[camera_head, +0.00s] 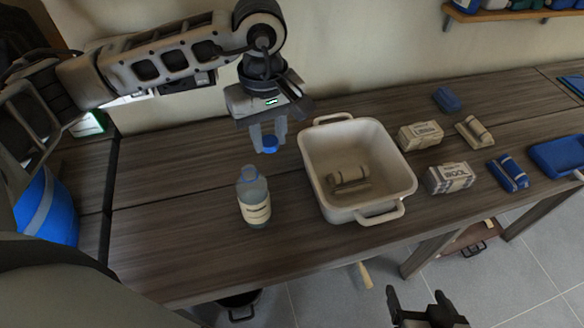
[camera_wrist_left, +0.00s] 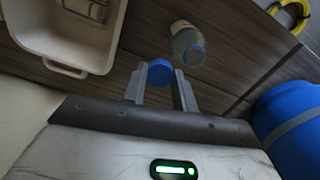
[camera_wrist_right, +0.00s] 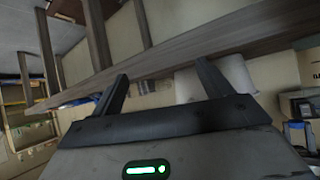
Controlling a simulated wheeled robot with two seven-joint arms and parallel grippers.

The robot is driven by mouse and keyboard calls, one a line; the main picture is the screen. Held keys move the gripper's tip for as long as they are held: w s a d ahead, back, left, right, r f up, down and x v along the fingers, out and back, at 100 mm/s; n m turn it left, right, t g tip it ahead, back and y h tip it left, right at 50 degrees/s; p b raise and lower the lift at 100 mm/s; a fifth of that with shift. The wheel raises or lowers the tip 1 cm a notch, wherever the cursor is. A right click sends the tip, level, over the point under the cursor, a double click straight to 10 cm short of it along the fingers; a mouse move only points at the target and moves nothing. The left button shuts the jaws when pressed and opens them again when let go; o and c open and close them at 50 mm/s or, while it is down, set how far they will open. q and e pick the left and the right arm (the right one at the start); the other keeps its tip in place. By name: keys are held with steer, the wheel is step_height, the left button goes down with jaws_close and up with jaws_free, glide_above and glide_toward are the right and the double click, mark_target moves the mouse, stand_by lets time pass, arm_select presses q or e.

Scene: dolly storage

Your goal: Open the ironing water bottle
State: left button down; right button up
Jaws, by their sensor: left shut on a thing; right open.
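The ironing water bottle (camera_head: 254,205) stands upright on the wooden table, left of the white basin. It has a cream label and a bluish round top; I cannot tell whether that top is an open neck. It also shows in the left wrist view (camera_wrist_left: 187,43). My left gripper (camera_head: 268,140) is shut on a blue cap (camera_head: 269,145), held above and behind the bottle, apart from it. The cap sits between the fingertips in the left wrist view (camera_wrist_left: 160,72). My right gripper (camera_head: 425,308) is open and empty, low in front of the table.
The white basin (camera_head: 312,155) holds a beige rolled item (camera_head: 348,179). A wool box (camera_head: 449,178), another box (camera_head: 420,135) and blue cloths (camera_head: 508,173) lie to the right. A blue container (camera_head: 48,205) is at the far left. Table in front of the bottle is clear.

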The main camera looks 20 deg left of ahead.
arm_select(q)
steer(key=n, duration=0.2)
steer(key=f+n, duration=0.1)
steer(key=n, duration=0.3)
steer(key=shift+w+a+f, duration=0.2)
steer(key=shift+w+f, duration=0.1)
steer(key=shift+w, duration=0.1)
steer(key=n, duration=0.3)
steer(key=shift+w+a+f+n+b, duration=0.15)
steer(key=shift+w+f+n+b, duration=0.1)
steer(key=shift+f+n+b, duration=0.1)
steer(key=a+f+n, duration=0.1)
steer(key=f+n, duration=0.4)
steer(key=n, duration=0.4)
steer(key=w+a+f+n+b, duration=0.1)
steer(key=f+n, duration=0.5)
steer(key=n, duration=0.4)
steer(key=a+f+n+b, duration=0.1)
steer(key=f+n, duration=0.5)
steer(key=n, duration=0.4)
steer(key=shift+w+a+f, duration=0.25)
steer(key=shift+w+a, duration=0.05)
steer(key=shift+w, duration=0.1)
arm_select(e)
steer(key=shift+w+a+f, duration=0.2)
steer(key=shift+a+f, duration=0.05)
steer(key=shift+f, duration=0.15)
